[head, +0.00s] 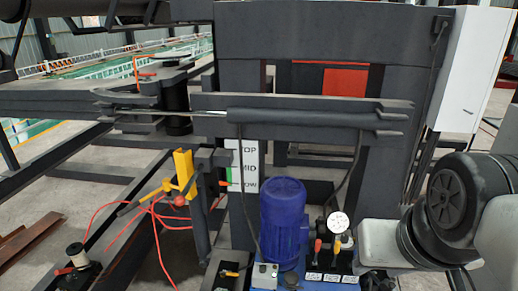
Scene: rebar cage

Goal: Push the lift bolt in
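I cannot tell for certain which part is the lift bolt. A yellow bracket (184,173) stands left of centre on a dark post, with a red ball knob (180,201) at its lower front. Beside it on the right is a white height label (247,165) reading TOP, MID and a partly covered LOW. A small orange-red piece (222,184) shows at the label's left edge. A bent orange handle (146,66) rises higher up, beside a black cylinder (176,95). My gripper is not in view; only links of my arm show at the lower right.
A blue motor (284,222) stands below the frame, with a pressure gauge (338,223) and small levers (318,249) to its right. Red cords (128,205) hang left of the bracket. A horizontal dark cylinder (300,118) crosses the middle. A white cabinet (477,65) stands right.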

